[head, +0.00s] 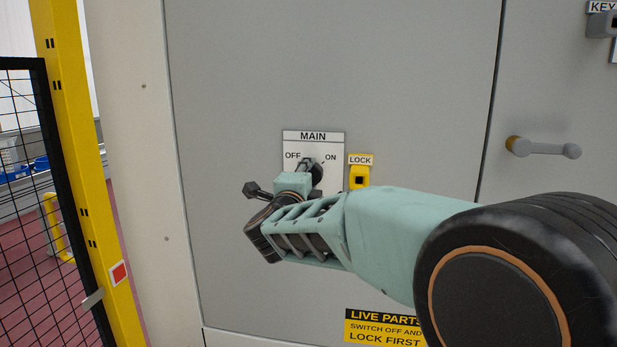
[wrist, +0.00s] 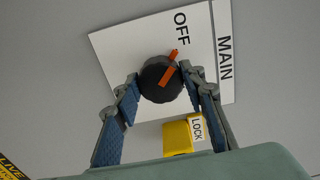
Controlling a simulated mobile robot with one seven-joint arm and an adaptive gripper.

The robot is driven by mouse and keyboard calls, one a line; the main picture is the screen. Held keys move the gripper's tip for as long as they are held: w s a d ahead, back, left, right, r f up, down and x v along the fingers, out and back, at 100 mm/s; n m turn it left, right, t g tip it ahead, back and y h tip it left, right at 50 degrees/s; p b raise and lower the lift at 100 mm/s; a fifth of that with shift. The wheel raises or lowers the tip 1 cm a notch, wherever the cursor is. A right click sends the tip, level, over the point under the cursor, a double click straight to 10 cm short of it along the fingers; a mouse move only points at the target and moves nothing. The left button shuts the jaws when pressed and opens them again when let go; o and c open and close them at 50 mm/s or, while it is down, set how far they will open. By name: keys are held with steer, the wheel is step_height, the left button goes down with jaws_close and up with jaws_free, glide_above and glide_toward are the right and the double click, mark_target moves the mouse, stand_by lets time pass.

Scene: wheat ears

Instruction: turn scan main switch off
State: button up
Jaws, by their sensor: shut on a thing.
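The main switch is a round black knob (wrist: 158,84) with an orange pointer mark, on a white plate (head: 313,137) labelled MAIN, OFF and ON. In the wrist view the orange mark points toward the OFF lettering. My gripper (wrist: 161,86) has one finger on each side of the knob and is shut on it. In the head view my gripper (head: 306,174) covers much of the knob and the plate's lower part. The ON lettering shows in the head view but not in the wrist view.
A yellow LOCK fitting (head: 360,177) sits just right of the plate, close to my gripper; it also shows in the wrist view (wrist: 178,138). A door handle (head: 545,147) is farther right. A yellow post (head: 82,165) and black mesh fence stand left.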

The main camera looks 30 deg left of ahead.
steer(key=o, duration=1.2)
steer(key=shift+c, duration=0.2)
steer(key=shift+s, duration=0.15)
steer(key=v, duration=1.1)
steer(key=shift+s, duration=0.35)
steer(key=shift+d, duration=0.15)
